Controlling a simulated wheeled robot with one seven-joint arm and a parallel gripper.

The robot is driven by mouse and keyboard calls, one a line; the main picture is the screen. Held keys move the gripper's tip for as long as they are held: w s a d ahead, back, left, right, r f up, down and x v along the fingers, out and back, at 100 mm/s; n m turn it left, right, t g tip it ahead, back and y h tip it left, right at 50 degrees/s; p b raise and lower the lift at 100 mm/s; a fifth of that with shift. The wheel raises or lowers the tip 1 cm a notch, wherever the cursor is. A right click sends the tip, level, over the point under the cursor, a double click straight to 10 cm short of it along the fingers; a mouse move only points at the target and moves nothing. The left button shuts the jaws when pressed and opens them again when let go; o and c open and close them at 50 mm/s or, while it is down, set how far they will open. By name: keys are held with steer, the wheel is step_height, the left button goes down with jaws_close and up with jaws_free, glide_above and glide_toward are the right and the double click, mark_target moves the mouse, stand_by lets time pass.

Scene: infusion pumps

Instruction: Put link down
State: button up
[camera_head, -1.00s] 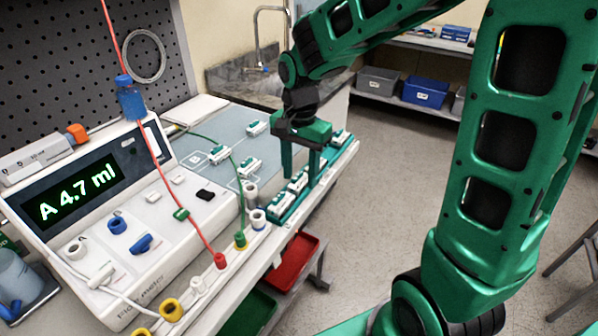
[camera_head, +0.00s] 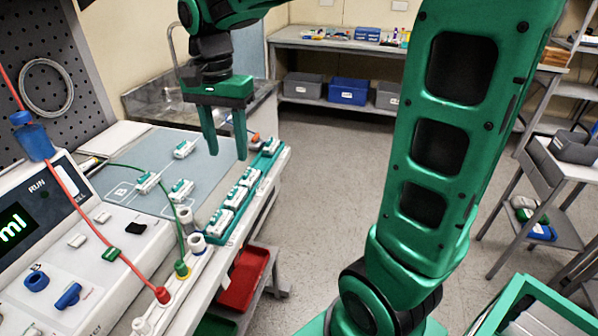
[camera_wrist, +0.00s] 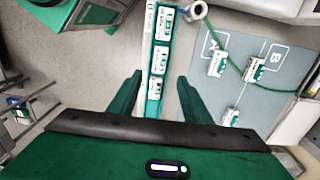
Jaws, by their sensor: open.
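My gripper (camera_head: 227,156) is open and empty, raised above the long green rack (camera_head: 211,238) along the bench's right edge. Several small white-and-green links sit in the rack: one near the middle (camera_head: 250,177), one nearer (camera_head: 237,197) and the nearest (camera_head: 218,221). A whitish piece at the rack's far end is too small to tell. Three more links lie on the grey-blue mat (camera_head: 208,172): a far one (camera_head: 184,149), a left one (camera_head: 146,182) and a right one (camera_head: 180,190). In the wrist view, a rack link (camera_wrist: 155,88) shows between my spread fingers (camera_wrist: 159,80).
White and grey round ports (camera_head: 197,242) stand by the rack's near end. A red bin (camera_head: 243,278) hangs below.

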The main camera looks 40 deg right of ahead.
steer(key=s+d+f+n, duration=0.2)
steer(key=s+d+f, duration=0.2)
steer(key=s+d, duration=0.4)
steer(key=s+d+f+n, duration=0.2)
steer(key=s+d+f, duration=0.2)
steer(key=s+d, duration=0.5)
steer(key=s, duration=0.6)
steer(key=shift+s+d, duration=0.2)
steer(key=shift+d, duration=0.1)
steer(key=shift+f, duration=0.1)
steer(key=shift+w+f, duration=0.25)
steer(key=shift+w, duration=0.35)
